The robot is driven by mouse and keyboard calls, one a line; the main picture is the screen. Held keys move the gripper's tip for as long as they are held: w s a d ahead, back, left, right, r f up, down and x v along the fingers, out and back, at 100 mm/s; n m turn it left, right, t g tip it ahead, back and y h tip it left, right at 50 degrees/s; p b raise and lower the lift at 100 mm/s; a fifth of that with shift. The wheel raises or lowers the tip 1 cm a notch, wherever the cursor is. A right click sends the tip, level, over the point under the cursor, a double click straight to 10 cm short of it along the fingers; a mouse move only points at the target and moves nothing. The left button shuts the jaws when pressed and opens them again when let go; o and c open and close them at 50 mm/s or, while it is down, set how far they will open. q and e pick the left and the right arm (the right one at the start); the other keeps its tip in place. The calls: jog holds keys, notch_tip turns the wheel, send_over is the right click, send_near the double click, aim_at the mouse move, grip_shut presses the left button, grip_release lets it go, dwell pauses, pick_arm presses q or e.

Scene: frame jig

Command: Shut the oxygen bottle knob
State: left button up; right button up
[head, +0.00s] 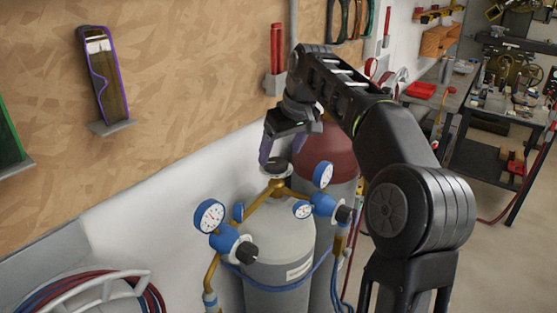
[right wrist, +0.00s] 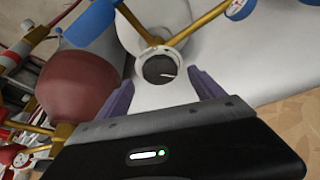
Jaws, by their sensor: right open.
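The oxygen bottle (head: 281,258) is a grey-white cylinder with brass fittings and blue gauges on top. Its dark round knob (head: 277,168) sits at the top of the brass valve. In the right wrist view the knob (right wrist: 160,69) shows as a dark disc with a light mark, inside a pale ring. My right gripper (head: 278,149) is above the knob, with its purple fingers pointing down. In the right wrist view its two fingers (right wrist: 162,92) are spread wide, one on each side below the knob, with nothing between them. My left gripper is not in view.
A red-topped bottle (head: 326,153) stands right behind the oxygen bottle. Pressure gauges (head: 210,216) stick out on both sides of the valve. A wooden wall panel (head: 180,60) is behind, and a hose coil (head: 90,295) lies at lower left. A cluttered workbench (head: 450,100) stands at right.

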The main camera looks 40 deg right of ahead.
aim_at(276, 163)
jog(key=shift+x, duration=1.7)
jog(key=shift+r, duration=0.1)
jog(key=shift+c, duration=0.3)
jog(key=c, duration=1.3)
jog(key=shift+m, duration=0.4)
jog(key=m, duration=0.1)
jog(key=m+h, duration=0.1)
jog(key=m, duration=0.1)
jog(key=shift+a+h, duration=0.2)
jog(key=shift+h, duration=0.1)
jog(key=shift+w+a+m+g+h+p, duration=0.1)
jog(key=shift+m+g+h+p, duration=0.3)
jog(key=shift+m, duration=0.95)
jog(key=shift+w+a+m+g+h+p, duration=0.15)
jog(key=shift+m+h, duration=0.35)
jog(key=shift+m, duration=0.85)
jog(key=shift+s+d, duration=0.1)
